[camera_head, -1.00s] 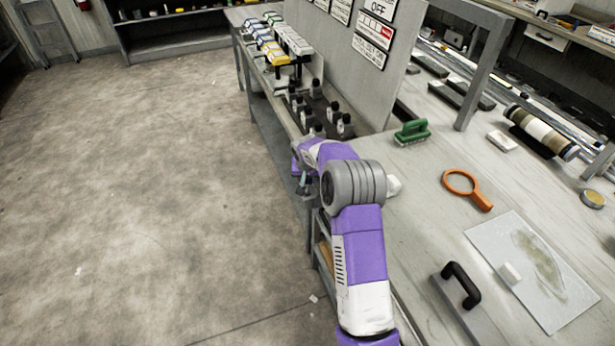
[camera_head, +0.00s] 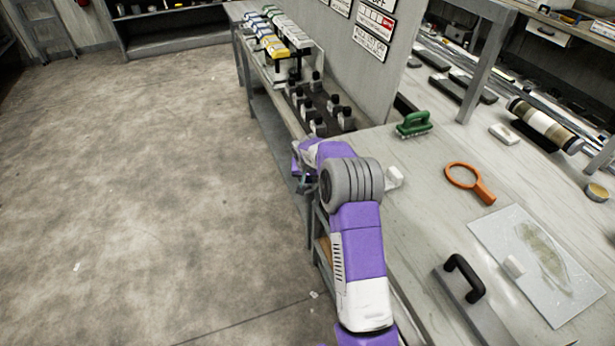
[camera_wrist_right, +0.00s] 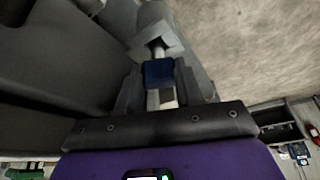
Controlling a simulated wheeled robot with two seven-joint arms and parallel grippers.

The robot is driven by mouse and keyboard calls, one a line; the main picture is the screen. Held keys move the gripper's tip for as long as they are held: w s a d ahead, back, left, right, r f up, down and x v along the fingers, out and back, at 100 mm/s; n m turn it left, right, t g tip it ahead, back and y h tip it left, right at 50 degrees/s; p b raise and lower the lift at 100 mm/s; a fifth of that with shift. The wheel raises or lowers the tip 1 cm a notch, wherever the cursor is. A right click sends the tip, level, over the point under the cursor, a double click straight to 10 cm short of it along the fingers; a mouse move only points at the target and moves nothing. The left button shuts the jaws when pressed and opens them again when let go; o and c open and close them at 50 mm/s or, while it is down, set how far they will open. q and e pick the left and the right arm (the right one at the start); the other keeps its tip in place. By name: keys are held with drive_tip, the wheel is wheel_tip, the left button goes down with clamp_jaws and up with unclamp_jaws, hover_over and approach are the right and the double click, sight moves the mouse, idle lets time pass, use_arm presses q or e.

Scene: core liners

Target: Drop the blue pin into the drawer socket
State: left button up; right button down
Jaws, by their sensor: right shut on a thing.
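My right gripper (camera_wrist_right: 160,88) is shut on the blue pin (camera_wrist_right: 158,72) in the right wrist view. The pin's blue body sits between the two fingers, with a pale metallic part beyond it. That part points toward a light grey block (camera_wrist_right: 152,22) at the top of the view; I cannot tell whether they touch or whether this is the drawer socket. In the head view my right gripper (camera_head: 304,182) is small and mostly hidden by my purple arm, beside the bench's left edge. The pin cannot be made out there. My left gripper is not in view.
Several black-capped bottles (camera_head: 318,126) stand beyond my arm. The floor (camera_head: 150,190) at left is open.

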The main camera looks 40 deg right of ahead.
drive_tip(key=c, duration=0.7)
unclamp_jaws()
drive_tip(key=shift+o, duration=0.2)
drive_tip(key=shift+s+d, duration=0.1)
drive_tip(key=shift+d, duration=0.05)
drive_tip(key=shift+r, duration=0.1)
drive_tip(key=p+v, duration=0.2)
drive_tip(key=v, duration=0.5)
drive_tip(key=shift+a+r, duration=0.2)
drive_tip(key=shift+a, duration=0.15)
